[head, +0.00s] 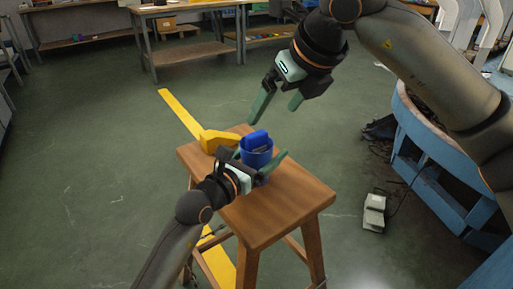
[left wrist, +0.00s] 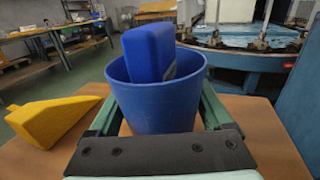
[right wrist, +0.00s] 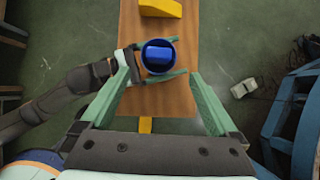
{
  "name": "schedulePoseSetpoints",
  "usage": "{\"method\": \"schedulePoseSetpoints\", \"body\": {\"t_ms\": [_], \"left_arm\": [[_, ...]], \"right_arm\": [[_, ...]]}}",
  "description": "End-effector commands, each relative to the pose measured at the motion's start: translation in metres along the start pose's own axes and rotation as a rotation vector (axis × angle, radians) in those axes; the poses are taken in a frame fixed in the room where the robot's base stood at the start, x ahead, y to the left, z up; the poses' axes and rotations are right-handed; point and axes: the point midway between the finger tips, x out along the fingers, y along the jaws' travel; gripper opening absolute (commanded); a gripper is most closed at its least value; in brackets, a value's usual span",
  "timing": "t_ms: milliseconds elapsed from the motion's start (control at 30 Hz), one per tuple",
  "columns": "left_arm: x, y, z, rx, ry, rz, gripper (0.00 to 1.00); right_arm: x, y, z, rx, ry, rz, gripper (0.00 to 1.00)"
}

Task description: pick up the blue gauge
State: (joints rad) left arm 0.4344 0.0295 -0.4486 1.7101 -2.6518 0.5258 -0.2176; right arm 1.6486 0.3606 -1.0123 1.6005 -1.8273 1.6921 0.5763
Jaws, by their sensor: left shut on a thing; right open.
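The blue gauge (head: 256,138) is a rounded block standing in a blue cup (head: 258,159) on a wooden stool. In the left wrist view the gauge (left wrist: 149,52) rises above the rim of the cup (left wrist: 152,108) and leans slightly; its lower part is hidden inside. My left gripper (head: 262,164) is shut on the cup, one finger on each side. My right gripper (head: 274,112) is open and empty, above the cup and apart from it. In the right wrist view the gauge (right wrist: 158,54) lies between and beyond the open fingers.
A yellow wedge-shaped object (head: 219,140) lies on the stool (head: 265,212) beside the cup. A blue round machine (head: 425,150) stands at the right, with a grey pedal (head: 374,213) on the floor before it. Workbenches (head: 185,10) stand at the back. The stool's front is clear.

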Motion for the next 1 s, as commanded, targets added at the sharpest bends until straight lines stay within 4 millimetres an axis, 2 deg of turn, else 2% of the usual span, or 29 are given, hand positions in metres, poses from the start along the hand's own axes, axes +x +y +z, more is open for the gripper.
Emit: {"method": "schedulePoseSetpoints", "body": {"t_ms": [100,200,467,733,1000], "left_arm": [[0.000,0.000,0.000,0.000,0.000,0.000,0.29],[0.000,0.000,0.000,0.000,0.000,0.000,0.29],[0.000,0.000,0.000,0.000,0.000,0.000,0.29],[0.000,0.000,0.000,0.000,0.000,0.000,0.29],[0.000,0.000,0.000,0.000,0.000,0.000,0.29]], "right_arm": [[0.023,0.001,-0.001,0.000,0.003,0.003,0.95],[0.036,0.001,0.000,0.000,0.002,0.004,0.95],[0.052,0.002,0.000,-0.001,0.002,0.004,0.95],[0.090,0.002,0.002,0.000,0.002,0.005,0.95],[0.095,0.002,0.003,-0.001,-0.001,0.004,0.94]]}}
